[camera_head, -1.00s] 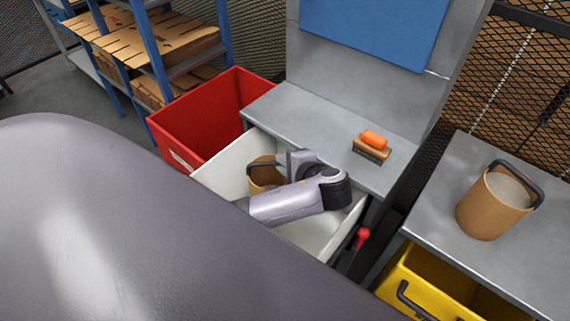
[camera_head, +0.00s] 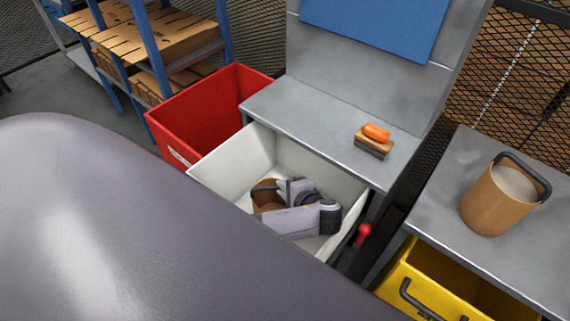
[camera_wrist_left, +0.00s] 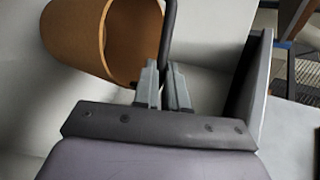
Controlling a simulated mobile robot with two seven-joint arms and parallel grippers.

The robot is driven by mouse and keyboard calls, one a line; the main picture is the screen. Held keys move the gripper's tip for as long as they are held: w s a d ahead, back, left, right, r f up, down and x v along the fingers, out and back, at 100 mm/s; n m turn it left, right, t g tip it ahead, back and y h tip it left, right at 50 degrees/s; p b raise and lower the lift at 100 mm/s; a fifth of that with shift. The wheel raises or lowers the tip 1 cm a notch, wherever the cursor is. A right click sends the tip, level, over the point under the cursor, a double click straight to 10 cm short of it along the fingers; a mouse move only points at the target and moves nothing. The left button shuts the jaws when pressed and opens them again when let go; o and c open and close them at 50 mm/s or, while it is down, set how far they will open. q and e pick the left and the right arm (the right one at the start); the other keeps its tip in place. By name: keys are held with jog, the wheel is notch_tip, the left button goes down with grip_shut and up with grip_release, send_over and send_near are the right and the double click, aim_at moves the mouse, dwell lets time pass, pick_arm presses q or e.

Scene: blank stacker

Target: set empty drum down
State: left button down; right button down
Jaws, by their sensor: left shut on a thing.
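The empty drum, a brown open-topped cylinder (camera_head: 267,198) with a dark handle, is inside the white bin (camera_head: 226,166). My left gripper (camera_head: 284,188) is shut on the drum's handle, low inside the bin. In the left wrist view the drum (camera_wrist_left: 75,40) is tilted, with its hollow inside showing. The fingertips of my left gripper (camera_wrist_left: 164,72) close on the dark handle beside its rim. Whether the drum touches the bin floor cannot be told. My right gripper is not in view.
A red bin (camera_head: 205,112) stands left of the white bin. A grey bench (camera_head: 300,112) behind holds a brush with an orange handle (camera_head: 375,134). A filled drum (camera_head: 498,203) stands on the right table, above a yellow bin (camera_head: 430,272). A red knob (camera_head: 364,231) sticks out nearby.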

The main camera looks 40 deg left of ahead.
pick_arm(q)
jog(key=shift+s+f+b, duration=0.15)
jog(key=shift+f+b, duration=0.35)
jog(key=shift+f, duration=0.15)
jog(key=c, duration=1.2)
grip_release()
jog(key=shift+s+f, duration=0.1)
jog(key=v, duration=0.2)
jog(key=p+v, duration=0.1)
jog(key=v, duration=0.2)
jog(key=r+v, duration=0.1)
jog(key=v, duration=0.2)
jog(key=shift+w+a+r, duration=0.1)
jog(key=shift+w+a, duration=0.05)
jog(key=shift+w, duration=0.15)
jog(key=shift+a, duration=0.15)
